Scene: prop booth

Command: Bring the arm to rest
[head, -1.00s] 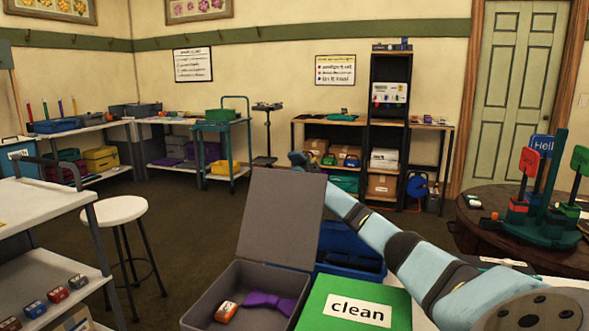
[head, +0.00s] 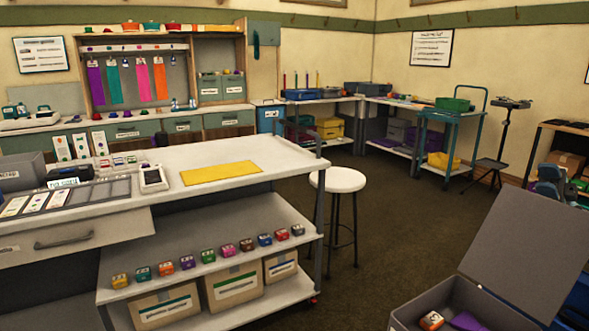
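The end of my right arm with its gripper (head: 550,181) shows small at the right edge, just above the raised lid of a grey box. Its fingers are too small and too hidden by the lid to tell if they are open or shut. I see nothing held in it. The rest of that arm is behind the lid or out of the picture. My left gripper is not in view.
The open grey box (head: 450,298) at bottom right holds an orange item (head: 431,320) and purple cloth. A white workbench (head: 230,160) fills the left, with a stool (head: 338,180) beside it. The dark floor (head: 410,215) between is clear.

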